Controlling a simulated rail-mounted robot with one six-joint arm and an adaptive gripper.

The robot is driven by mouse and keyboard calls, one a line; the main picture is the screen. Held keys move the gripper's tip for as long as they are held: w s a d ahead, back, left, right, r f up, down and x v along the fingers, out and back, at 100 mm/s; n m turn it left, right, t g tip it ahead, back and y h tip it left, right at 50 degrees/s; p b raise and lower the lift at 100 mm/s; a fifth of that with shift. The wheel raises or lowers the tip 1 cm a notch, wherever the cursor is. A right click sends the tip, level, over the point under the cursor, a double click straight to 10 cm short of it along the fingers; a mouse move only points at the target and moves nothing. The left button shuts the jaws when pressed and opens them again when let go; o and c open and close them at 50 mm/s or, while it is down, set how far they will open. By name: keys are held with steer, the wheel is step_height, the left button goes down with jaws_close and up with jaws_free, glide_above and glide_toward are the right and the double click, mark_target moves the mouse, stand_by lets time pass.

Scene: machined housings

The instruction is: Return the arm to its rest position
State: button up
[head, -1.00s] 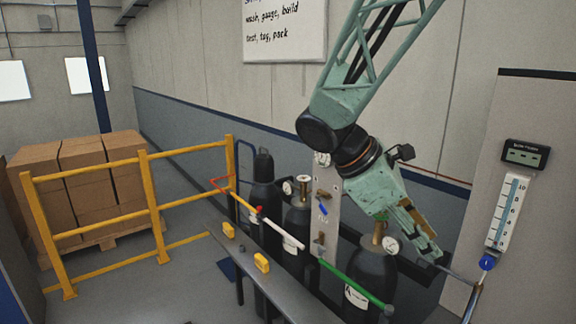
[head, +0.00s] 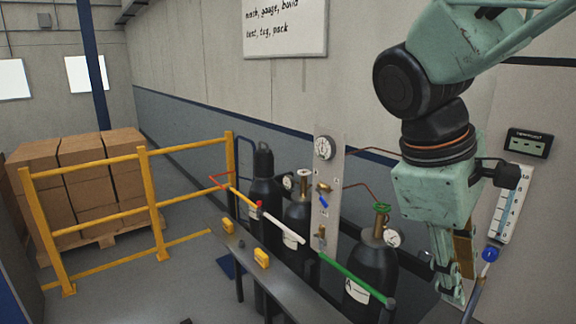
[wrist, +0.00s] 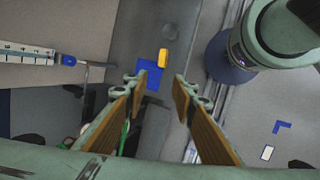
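My gripper (head: 453,286) hangs with its fingers pointing down at the right of the head view, in front of the wall with the level gauge. In the wrist view my gripper (wrist: 158,84) has its two wood-coloured finger pads well apart. Nothing is between them. The arm above it shows teal links and black joints, bent at the upper right of the head view. The gripper looks clear of the nearest gas cylinder (head: 370,262); its exact distance from the wall is hard to tell.
Dark cylinders stand behind a narrow bench (head: 235,262) bearing yellow blocks (head: 261,257). A valve panel (head: 325,200) with a gauge stands midway. A level gauge (head: 510,205) and blue-knobbed rod (head: 489,255) are near my gripper. A yellow railing (head: 148,195) fences boxes (head: 85,180).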

steer(key=s+a+f+m+t+y+b, duration=0.1)
steer(key=s+a+m+y+b, duration=0.1)
steer(key=s, duration=0.4)
steer(key=s+a+f+m+t+y+b, duration=0.1)
steer(key=s+a+m+t+y+b, duration=0.1)
steer(key=s+a+m, duration=0.2)
steer(key=shift+s+a+f+m+t, duration=0.35)
steer(key=shift+s+m, duration=0.85)
steer(key=shift+s, duration=0.25)
stand_by(1.1)
